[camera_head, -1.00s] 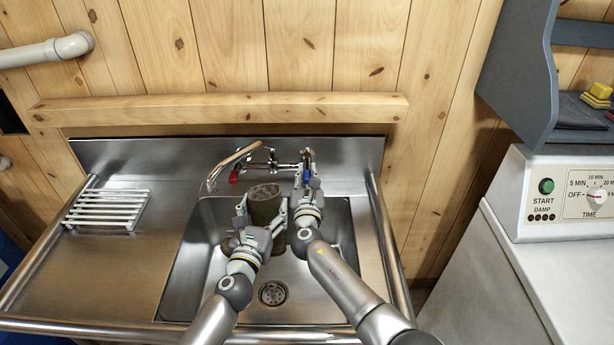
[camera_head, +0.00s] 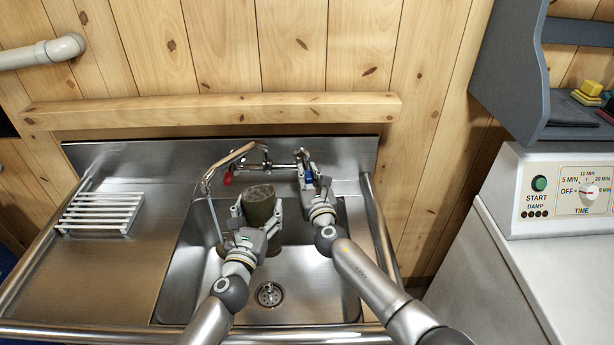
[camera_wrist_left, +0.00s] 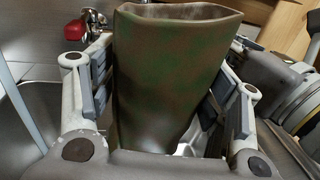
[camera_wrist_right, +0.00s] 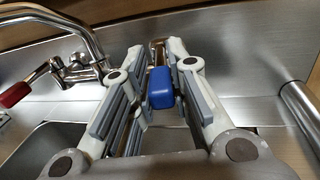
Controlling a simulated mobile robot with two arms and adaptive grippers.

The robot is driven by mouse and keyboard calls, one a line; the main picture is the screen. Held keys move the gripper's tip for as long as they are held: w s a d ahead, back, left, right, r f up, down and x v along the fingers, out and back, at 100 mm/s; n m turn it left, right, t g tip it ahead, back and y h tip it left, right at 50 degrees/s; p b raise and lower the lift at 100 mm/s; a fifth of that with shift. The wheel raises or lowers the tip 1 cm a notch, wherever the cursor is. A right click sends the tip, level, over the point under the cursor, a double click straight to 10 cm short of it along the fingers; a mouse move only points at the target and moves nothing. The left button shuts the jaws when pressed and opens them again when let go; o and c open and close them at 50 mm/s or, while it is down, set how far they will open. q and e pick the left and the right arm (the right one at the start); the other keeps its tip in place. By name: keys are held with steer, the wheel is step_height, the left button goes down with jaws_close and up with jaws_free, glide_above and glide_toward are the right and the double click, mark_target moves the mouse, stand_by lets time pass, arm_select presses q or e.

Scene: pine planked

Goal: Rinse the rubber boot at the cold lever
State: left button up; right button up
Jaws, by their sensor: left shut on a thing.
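The green-brown rubber boot (camera_head: 260,203) is upright over the sink, its open top facing up. My left gripper (camera_head: 256,224) is shut on it, with a finger on each side of the shaft (camera_wrist_left: 165,85) in the left wrist view. The blue cold lever (camera_head: 308,176) is at the right of the wall tap. My right gripper (camera_head: 314,190) is at this lever, its fingers on either side of the blue handle (camera_wrist_right: 160,88); whether they grip it is unclear. A thin water stream (camera_head: 216,222) falls from the spout (camera_head: 207,180), left of the boot.
The red lever (camera_head: 228,178) is at the tap's left. The steel sink (camera_head: 305,290) has a drain (camera_head: 269,294) at its front. A white rack (camera_head: 100,211) lies on the left drainboard. A machine with a dial (camera_head: 560,195) stands at the right.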

steer(key=o, duration=0.5)
steer(key=shift+c, duration=0.2)
steer(key=shift+s+f, duration=0.1)
steer(key=shift+s, duration=0.4)
steer(key=s+d, duration=0.2)
steer(key=s, duration=0.9)
steer(key=shift+w, duration=0.1)
